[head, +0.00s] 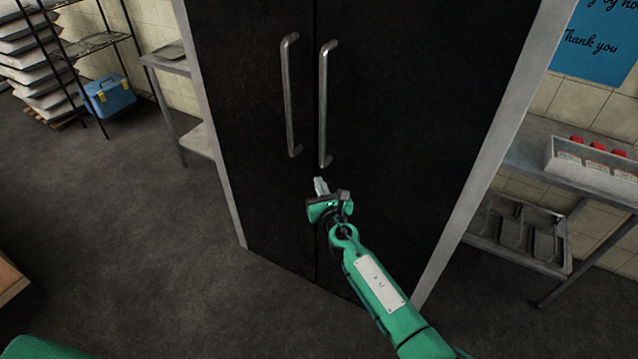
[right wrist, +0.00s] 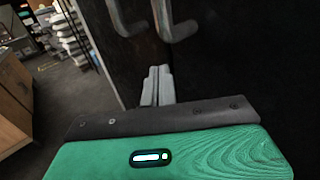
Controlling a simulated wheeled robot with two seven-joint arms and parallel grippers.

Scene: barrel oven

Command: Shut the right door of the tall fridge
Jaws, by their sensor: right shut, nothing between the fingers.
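The tall black fridge has a right door (head: 400,110) and a left door (head: 250,100), each with a vertical metal handle beside the centre seam. The right door looks flush with the left one, with only a thin dark line between them. The right door's handle (head: 325,105) also shows in the right wrist view (right wrist: 165,20). My right gripper (head: 320,184) is shut and empty, just below that handle and close in front of the door near the seam. In the right wrist view its fingers (right wrist: 157,85) are together. I cannot tell whether they touch the door. My left gripper is out of view.
A metal shelf unit (head: 590,175) with a white box of red-topped containers stands right of the fridge. At the left are a small table (head: 170,62), a blue cooler (head: 110,97) and a wire rack.

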